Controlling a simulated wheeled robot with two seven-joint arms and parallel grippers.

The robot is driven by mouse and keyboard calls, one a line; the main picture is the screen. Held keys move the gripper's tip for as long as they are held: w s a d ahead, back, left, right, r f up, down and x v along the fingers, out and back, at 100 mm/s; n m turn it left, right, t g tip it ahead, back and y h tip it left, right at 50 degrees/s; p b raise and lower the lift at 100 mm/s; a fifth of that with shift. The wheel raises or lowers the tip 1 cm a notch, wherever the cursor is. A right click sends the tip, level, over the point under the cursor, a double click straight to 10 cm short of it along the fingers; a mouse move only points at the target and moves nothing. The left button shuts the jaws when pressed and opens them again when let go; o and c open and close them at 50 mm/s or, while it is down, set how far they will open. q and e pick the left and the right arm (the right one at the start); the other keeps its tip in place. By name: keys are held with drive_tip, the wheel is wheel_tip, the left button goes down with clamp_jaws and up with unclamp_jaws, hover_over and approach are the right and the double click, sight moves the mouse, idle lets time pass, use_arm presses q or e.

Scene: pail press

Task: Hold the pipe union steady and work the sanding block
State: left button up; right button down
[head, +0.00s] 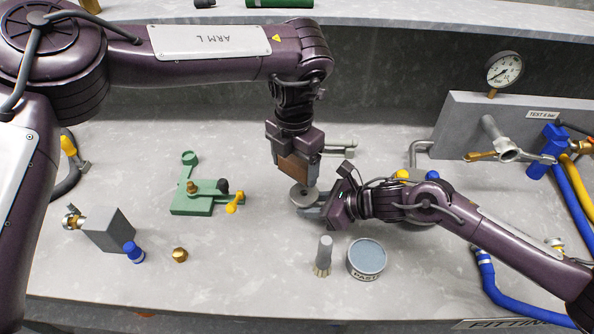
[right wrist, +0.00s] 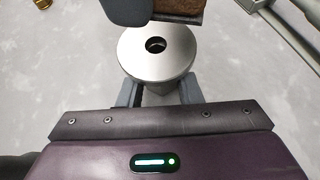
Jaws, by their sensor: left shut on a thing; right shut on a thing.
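The pipe union (head: 303,193) is a grey metal disc with a central hole. It also shows in the right wrist view (right wrist: 150,62), flat face up. My right gripper (head: 318,206) is shut on it from the right side, low over the bench. The brown sanding block (head: 296,168) is in my left gripper (head: 292,150), which points down from above and is shut on it. In the right wrist view the block (right wrist: 180,8) overlaps the far edge of the disc. I cannot tell whether it touches the face. The union's lower part is mostly hidden.
A green fixture (head: 195,205) stands to the left, with a grey block (head: 107,229), a blue fitting (head: 134,252) and a brass nut (head: 180,255). A brush (head: 324,254) and a paste tin (head: 367,258) stand close in front. A test rig (head: 465,128) with hoses is right.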

drive_tip(key=c, duration=0.9)
unclamp_jaws()
drive_tip(key=shift+c, duration=0.2)
drive_tip(key=v, duration=1.2)
